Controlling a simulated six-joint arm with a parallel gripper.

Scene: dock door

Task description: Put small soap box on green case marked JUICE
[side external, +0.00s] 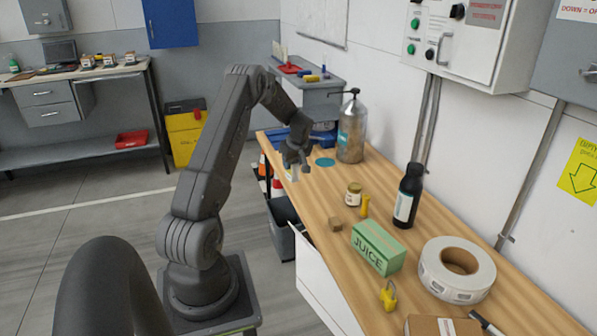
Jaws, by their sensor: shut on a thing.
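The green case marked JUICE (378,248) stands on the wooden bench, with its lettered side facing the camera and its top bare. My gripper (293,168) is above the far left part of the bench, well behind and to the left of the case. It points down and is shut on a small pale thing (290,174), which appears to be the small soap box. The fingers hide much of it, and no label can be read. I cannot tell its exact height above the bench.
A small brown box (335,224) sits left of the case. A jar (353,194), yellow cylinder (364,206) and dark bottle (408,195) stand behind it. A tape roll (456,270) is right, a yellow padlock (389,296) in front. A spray bottle (351,132) stands near my gripper.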

